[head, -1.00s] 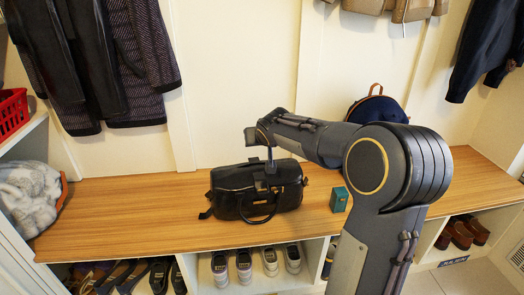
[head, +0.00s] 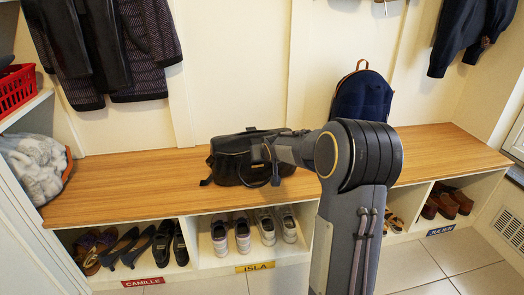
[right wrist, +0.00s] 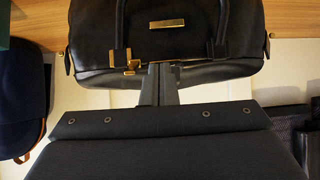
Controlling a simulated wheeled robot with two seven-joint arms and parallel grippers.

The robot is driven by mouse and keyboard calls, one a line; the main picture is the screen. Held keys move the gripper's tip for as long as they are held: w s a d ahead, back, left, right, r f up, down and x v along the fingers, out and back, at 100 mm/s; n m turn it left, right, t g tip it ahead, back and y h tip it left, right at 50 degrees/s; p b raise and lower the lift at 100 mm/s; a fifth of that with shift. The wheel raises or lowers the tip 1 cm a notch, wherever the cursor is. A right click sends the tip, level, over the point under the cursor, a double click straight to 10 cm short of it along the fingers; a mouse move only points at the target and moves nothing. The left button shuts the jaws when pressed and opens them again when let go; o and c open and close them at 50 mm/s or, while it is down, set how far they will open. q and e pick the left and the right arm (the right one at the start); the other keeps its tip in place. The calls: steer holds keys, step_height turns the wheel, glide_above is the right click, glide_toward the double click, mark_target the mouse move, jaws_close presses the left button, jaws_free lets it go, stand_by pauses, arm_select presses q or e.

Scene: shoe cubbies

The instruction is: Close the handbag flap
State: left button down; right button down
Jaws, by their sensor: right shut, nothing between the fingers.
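The black handbag (head: 228,160) stands on the wooden bench, its right part hidden behind my right arm. In the right wrist view the handbag (right wrist: 200,48) shows its gold plate, handles and a gold clasp (right wrist: 124,62). I cannot make out clearly how the flap lies. My right gripper (head: 270,174) is at the front of the bag. In the right wrist view its fingers (right wrist: 157,72) are together and empty, at the bag's edge close to the clasp; whether they touch it I cannot tell. My left gripper is not in view.
The wooden bench (head: 120,196) is clear left of the bag. A navy backpack (head: 362,98) stands behind my arm. Shoes (head: 242,233) fill the cubbies below. A grey-white fluffy bundle (head: 36,166) and a red basket (head: 17,88) are at the left. Coats hang above.

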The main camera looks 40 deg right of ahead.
steer(key=shift+s+a+f+b, duration=0.1)
steer(key=shift+s+f+b, duration=0.15)
steer(key=shift+f, duration=0.4)
steer(key=shift+s+f+b, duration=0.15)
steer(key=shift+f+b, duration=0.05)
steer(key=shift+f, duration=0.45)
step_height(320, 180, up, 5)
steer(key=p, duration=0.4)
steer(key=s+a+f, duration=0.3)
steer(key=s+f, duration=0.1)
steer(key=s, duration=0.4)
steer(key=shift+a+p, duration=0.35)
steer(key=shift+a, duration=0.05)
steer(key=shift+f, duration=0.1)
